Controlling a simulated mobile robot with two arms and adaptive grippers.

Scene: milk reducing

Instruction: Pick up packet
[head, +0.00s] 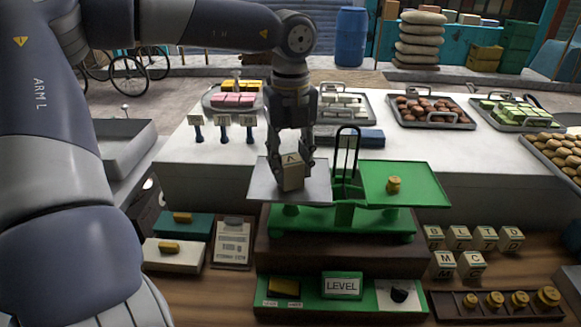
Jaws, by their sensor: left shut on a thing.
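The packet, a small tan block with a dark letter A on its face (292,174), is at the left pan (262,185) of the green balance scale (318,219). My left gripper (291,160) points down from above and is shut on the packet, with a finger on each side. I cannot tell whether the packet's base touches the pan. A small brass weight (393,184) stands on the green right pan (425,190). My right gripper is not in view.
Lettered blocks (460,264) stand at the right of the wooden counter. A dark rack of brass weights (497,304) is at the front right. A LEVEL panel (342,286) is in front of the scale. Sweet trays (430,110) line the white counter behind. The scale's black hoop (347,135) rises beside the gripper.

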